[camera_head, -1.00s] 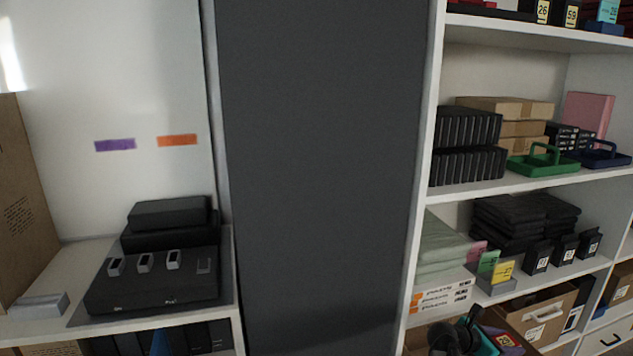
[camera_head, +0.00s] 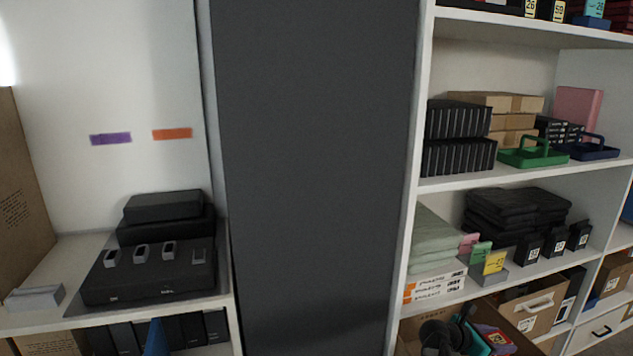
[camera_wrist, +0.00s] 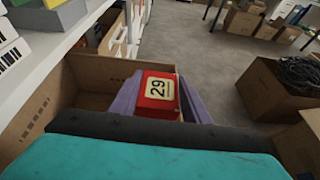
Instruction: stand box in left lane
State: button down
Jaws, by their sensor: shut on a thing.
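A small red box (camera_wrist: 156,97) with a cream label reading 29 is in the wrist view, between the two purple fingers of my gripper (camera_wrist: 160,84). The fingers are shut on its sides. A red labelled piece low in the head view (camera_head: 501,339) looks like the same box, beside dark and teal parts that partly hide it. An open cardboard carton (camera_wrist: 92,78) lies below and beyond my gripper in the wrist view. I cannot tell for sure which place is the left lane.
The right shelf unit holds black boxes with white labels (camera_head: 528,249), a yellow tag (camera_head: 494,262) and green folded cloth (camera_head: 435,240). A green tray (camera_head: 533,157) stands above. A dark panel (camera_head: 315,170) separates it from the left shelf. Floor (camera_wrist: 215,45) is open beyond the carton.

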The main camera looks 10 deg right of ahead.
jog(key=shift+w+a+f+b, duration=0.1)
jog(key=shift+w+a+b, duration=0.1)
jog(key=shift+a, duration=0.4)
jog(key=shift+w+a+f+b, duration=0.1)
jog(key=shift+a+b, duration=0.1)
jog(key=shift+a, duration=0.45)
jog(key=shift+w+a+f+b, duration=0.1)
jog(key=shift+a+b, duration=0.1)
jog(key=shift+a, duration=0.4)
jog(key=shift+d, duration=0.15)
jog(key=shift+s+d+f+p, duration=0.3)
jog(key=shift+d+f, duration=0.2)
jog(key=shift+d, duration=0.15)
jog(key=shift+s+d+f+p, duration=0.15)
jog(key=shift+s+d+f, duration=0.1)
jog(key=shift+d+f, duration=0.3)
jog(key=shift+s+d+f, duration=0.1)
jog(key=shift+s+d, duration=0.1)
jog(key=shift+d, duration=0.3)
dwell(1.5)
